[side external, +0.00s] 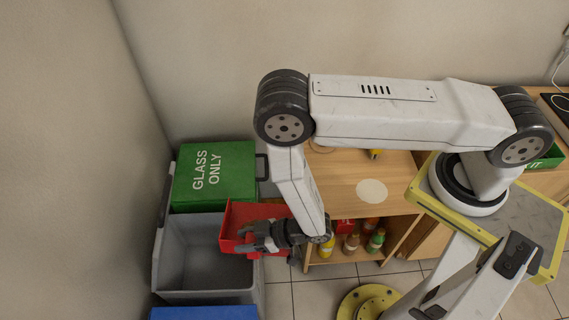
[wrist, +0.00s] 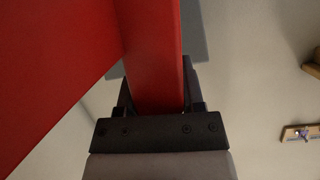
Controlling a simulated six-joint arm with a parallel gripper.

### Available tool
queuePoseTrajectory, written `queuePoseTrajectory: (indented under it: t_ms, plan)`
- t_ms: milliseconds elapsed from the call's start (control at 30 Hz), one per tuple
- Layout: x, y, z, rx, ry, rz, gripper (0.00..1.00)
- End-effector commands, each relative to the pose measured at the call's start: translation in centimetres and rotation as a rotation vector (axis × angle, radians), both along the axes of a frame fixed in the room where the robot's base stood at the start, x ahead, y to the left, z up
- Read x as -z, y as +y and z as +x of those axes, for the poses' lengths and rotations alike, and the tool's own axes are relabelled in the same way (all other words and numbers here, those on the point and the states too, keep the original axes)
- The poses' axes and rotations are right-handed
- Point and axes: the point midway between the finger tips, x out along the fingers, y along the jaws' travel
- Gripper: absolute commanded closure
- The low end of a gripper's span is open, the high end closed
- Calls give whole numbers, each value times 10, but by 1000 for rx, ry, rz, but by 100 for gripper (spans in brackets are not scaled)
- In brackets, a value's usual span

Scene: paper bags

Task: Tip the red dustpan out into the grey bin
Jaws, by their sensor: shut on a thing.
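The red dustpan (side external: 239,215) is held over the right part of the open grey bin (side external: 207,293) in the side external view. My gripper (side external: 262,236) is shut on the dustpan, with the arm reaching down from the right. In the wrist view the red dustpan (wrist: 55,70) fills the upper left, and its red handle runs between the fingers of my gripper (wrist: 155,95). The dustpan looks tilted, but I cannot tell by how much. Whether anything lies in the pan is hidden. The visible floor of the grey bin looks empty.
A green-lidded bin marked GLASS ONLY (side external: 214,176) stands behind the grey bin, and a blue lid (side external: 205,313) is in front. A wooden cabinet (side external: 345,180) with several bottles on its lower shelf (side external: 350,258) stands to the right. A wall is close on the left.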

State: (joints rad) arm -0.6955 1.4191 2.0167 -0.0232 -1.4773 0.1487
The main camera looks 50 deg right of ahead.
Motion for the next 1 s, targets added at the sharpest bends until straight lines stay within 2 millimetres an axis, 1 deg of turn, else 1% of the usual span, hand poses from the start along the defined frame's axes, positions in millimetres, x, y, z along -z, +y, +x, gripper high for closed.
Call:
queuePoseTrajectory:
  t_ms: [100,300,500,700,1000]
  plan:
    - [-4,19,-4,-109,4,10,100]
    - [-11,48,-15,-296,18,20,100]
    - [-17,69,-27,-455,32,28,100]
    - [-21,79,-35,-542,42,31,100]
    - [-21,82,-37,-564,46,33,100]
